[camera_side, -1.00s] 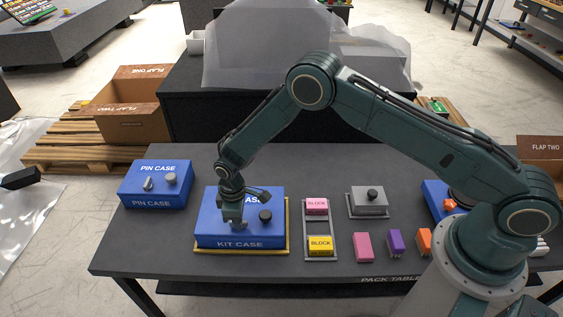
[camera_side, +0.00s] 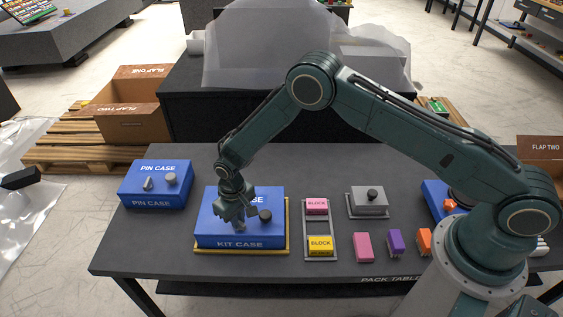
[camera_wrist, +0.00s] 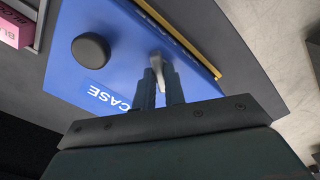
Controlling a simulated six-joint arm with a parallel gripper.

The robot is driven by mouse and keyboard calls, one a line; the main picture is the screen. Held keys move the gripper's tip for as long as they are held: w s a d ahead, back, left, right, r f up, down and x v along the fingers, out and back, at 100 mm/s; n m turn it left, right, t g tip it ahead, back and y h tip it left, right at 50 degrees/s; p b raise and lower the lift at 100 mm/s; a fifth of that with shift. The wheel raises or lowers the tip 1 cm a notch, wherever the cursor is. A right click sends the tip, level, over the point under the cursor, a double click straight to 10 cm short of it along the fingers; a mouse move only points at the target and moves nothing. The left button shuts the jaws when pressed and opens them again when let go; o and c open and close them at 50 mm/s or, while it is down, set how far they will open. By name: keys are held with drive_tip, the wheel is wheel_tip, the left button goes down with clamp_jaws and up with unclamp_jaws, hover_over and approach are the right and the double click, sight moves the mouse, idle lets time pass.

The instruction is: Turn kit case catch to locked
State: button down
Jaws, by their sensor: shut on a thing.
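The blue kit case (camera_side: 262,236) sits on a yellow-edged base on the pack table, and its top also shows in the wrist view (camera_wrist: 112,45). Its catch (camera_wrist: 158,63) is a light grey lever on the top, seen between the two fingers in the wrist view. My gripper (camera_side: 238,227) is over the left part of the case top, shut on the catch; it also shows in the wrist view (camera_wrist: 160,87). In the side view the gripper hides the catch. A dark round knob (camera_side: 265,215) stands on the case top to the right.
The blue pin case (camera_side: 155,190), with a grey lever and knob, stands to the left. Right of the kit case is a rack (camera_side: 318,226) with pink and yellow blocks. A grey box with a black knob (camera_side: 369,203) stands beyond it. Pink, purple and orange pieces line the front.

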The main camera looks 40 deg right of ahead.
drive_tip(key=m, duration=0.5)
drive_tip(key=shift+m, duration=0.4)
drive_tip(key=m, duration=0.4)
drive_tip(key=shift+m, duration=0.4)
drive_tip(key=c, duration=1.5)
unclamp_jaws()
drive_tip(key=shift+o, duration=0.2)
drive_tip(key=shift+r, duration=0.1)
wheel_tip(320, 180, up, 14)
